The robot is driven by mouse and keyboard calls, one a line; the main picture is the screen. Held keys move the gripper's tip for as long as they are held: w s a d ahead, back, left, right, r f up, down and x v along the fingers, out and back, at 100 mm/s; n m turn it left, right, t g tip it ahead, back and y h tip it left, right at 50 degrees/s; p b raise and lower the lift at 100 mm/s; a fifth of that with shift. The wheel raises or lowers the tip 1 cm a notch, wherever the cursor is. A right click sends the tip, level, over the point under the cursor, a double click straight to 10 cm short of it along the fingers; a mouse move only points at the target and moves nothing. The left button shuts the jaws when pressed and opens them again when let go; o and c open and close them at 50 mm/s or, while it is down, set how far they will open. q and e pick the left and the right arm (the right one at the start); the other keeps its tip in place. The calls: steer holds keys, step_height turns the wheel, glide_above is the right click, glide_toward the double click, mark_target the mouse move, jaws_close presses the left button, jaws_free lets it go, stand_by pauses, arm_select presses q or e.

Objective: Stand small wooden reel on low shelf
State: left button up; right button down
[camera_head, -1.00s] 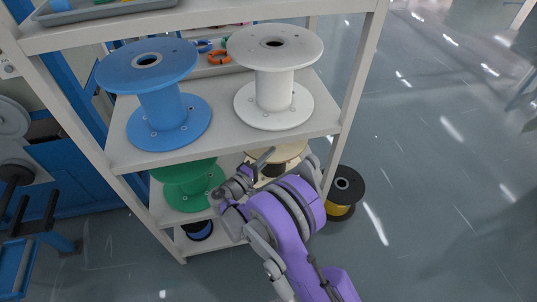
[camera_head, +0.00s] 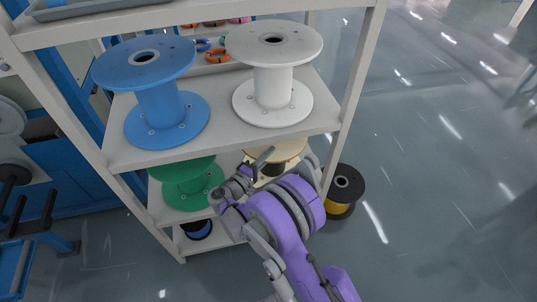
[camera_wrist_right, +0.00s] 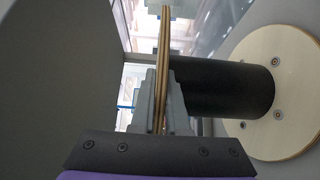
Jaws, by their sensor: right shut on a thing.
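The small wooden reel (camera_head: 285,150) has pale plywood flanges and a black core. In the head view it is upright on or just over the low shelf (camera_head: 160,207), right of the green reel, partly hidden by my arm and the shelf above. My right gripper (camera_head: 262,163) reaches in from the front and is shut on the rim of its upper flange. In the right wrist view the flange stands edge-on between the fingers (camera_wrist_right: 163,110). The other flange (camera_wrist_right: 285,95) is close to a grey surface; I cannot tell whether they touch. My left gripper is not in view.
A green reel (camera_head: 188,190) stands left on the same shelf. A blue reel (camera_head: 160,105) and a white reel (camera_head: 273,80) stand on the shelf above. A rack post (camera_head: 348,105) is close right of my gripper. A black reel with yellow winding (camera_head: 345,187) stands on the floor.

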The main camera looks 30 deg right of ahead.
steer(key=shift+f, duration=0.1)
steer(key=c, duration=0.8)
jaws_free()
steer(key=shift+c, duration=0.2)
